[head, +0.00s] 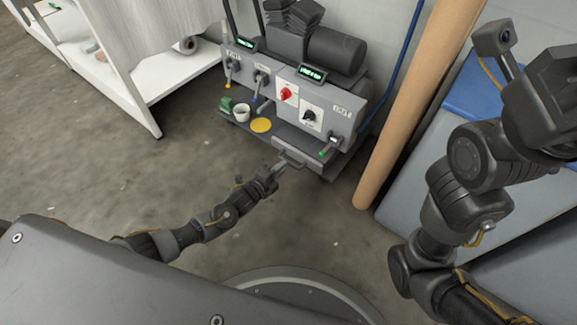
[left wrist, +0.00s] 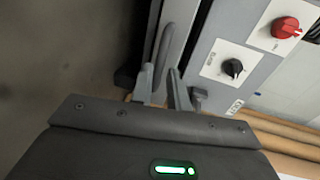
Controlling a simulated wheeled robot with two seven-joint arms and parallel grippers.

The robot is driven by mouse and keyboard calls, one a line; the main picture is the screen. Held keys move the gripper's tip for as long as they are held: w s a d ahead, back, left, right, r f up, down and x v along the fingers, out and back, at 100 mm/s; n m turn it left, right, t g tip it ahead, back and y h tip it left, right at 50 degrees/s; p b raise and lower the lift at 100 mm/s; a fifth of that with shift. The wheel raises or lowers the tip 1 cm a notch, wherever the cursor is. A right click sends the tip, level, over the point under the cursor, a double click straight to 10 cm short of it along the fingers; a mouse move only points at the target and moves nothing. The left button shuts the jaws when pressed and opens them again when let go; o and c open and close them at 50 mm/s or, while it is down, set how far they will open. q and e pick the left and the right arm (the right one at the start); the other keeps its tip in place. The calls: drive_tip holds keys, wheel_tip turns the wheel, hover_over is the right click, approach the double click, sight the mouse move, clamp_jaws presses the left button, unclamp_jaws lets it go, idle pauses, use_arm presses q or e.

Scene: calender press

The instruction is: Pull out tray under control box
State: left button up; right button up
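The grey control box (head: 318,98) stands at the upper middle of the head view, with a red knob and a black knob on its front. The shallow grey tray (head: 305,147) sits under it, with a bar handle on its front. My left gripper (head: 279,170) is at this handle. In the left wrist view my left gripper (left wrist: 162,72) has its fingers apart, one on each side of the dark handle (left wrist: 164,45). A small gap seems to show beside the handle. My right arm is at the right of the head view; its fingers do not show.
A yellow disc (head: 261,125), a white cup (head: 242,112) and a green item (head: 227,104) sit on a ledge left of the tray. A tall brown tube (head: 408,110) stands right of the machine. The floor before the tray is clear.

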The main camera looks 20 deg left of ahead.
sight(288, 161)
use_arm(q)
drive_tip(key=b+x, duration=0.2)
drive_tip(key=x, duration=0.3)
clamp_jaws()
drive_tip(key=shift+s, duration=0.1)
